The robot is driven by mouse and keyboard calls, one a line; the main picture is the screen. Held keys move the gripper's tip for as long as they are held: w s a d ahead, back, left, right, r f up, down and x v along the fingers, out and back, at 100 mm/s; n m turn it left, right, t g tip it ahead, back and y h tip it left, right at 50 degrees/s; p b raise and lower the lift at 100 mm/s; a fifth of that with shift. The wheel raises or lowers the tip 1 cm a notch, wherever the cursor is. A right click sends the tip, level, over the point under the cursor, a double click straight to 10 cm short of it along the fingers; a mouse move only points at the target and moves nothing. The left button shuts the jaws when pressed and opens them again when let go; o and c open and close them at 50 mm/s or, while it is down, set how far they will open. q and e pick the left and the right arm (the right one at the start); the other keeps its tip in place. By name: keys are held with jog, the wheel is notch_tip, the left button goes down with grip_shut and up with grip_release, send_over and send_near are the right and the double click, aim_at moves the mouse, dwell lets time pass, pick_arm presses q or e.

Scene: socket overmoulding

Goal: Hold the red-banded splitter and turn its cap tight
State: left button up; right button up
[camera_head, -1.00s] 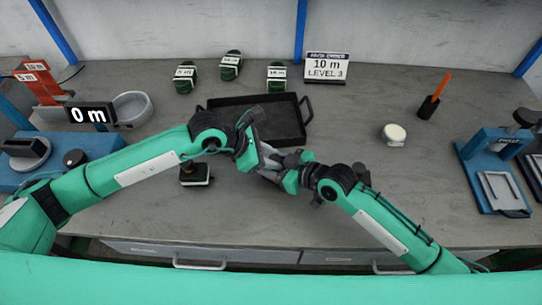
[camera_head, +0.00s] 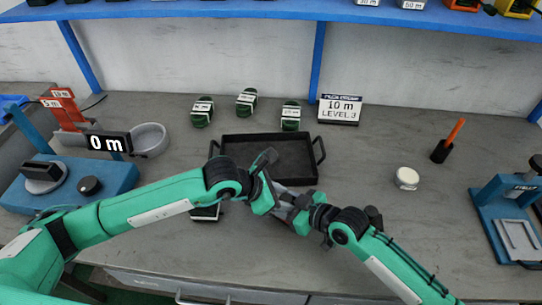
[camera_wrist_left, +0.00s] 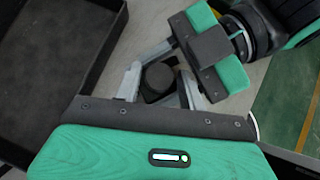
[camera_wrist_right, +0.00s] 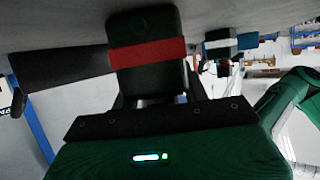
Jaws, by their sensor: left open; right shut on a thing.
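The red-banded splitter (camera_wrist_right: 148,80) is a dark block with a red band, seen in the right wrist view. My right gripper (camera_wrist_right: 155,95) is shut on it and holds it above the table. A dark round cap (camera_wrist_left: 158,82) shows in the left wrist view. My left gripper (camera_wrist_left: 160,88) is open, with one finger on each side of the cap; I cannot tell whether they touch it. The right gripper's fingers and green pads also show there, just beyond the cap. In the head view my left gripper (camera_head: 270,194) and right gripper (camera_head: 294,208) meet in front of the tray, largely hiding the splitter.
A black tray (camera_head: 230,142) lies behind the grippers, with several green units (camera_head: 246,102) beyond it. A sign reads 10 m LEVEL 3 (camera_head: 340,109). A white puck (camera_head: 406,178), pen holder (camera_head: 440,152) and blue press (camera_head: 490,205) stand right; a blue tester (camera_head: 105,176) stands left.

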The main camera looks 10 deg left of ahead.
pick_arm(q)
jog(key=shift+s+r+n+t, duration=0.1)
jog(key=shift+n+t, duration=0.4)
jog(key=shift+n, duration=0.1)
jog(key=v, duration=1.2)
jog(key=w+d+r+n+g+y, duration=0.1)
jog(key=w+d+n+g+y, duration=0.1)
jog(key=n, duration=0.9)
jog(key=w+d+r+n+g+y, duration=0.2)
jog(key=w+n+g, duration=0.3)
jog(key=n, duration=0.6)
jog(key=shift+w+r+y, duration=0.25)
jog(key=shift+w+y, duration=0.05)
jog(key=shift+w, duration=0.5)
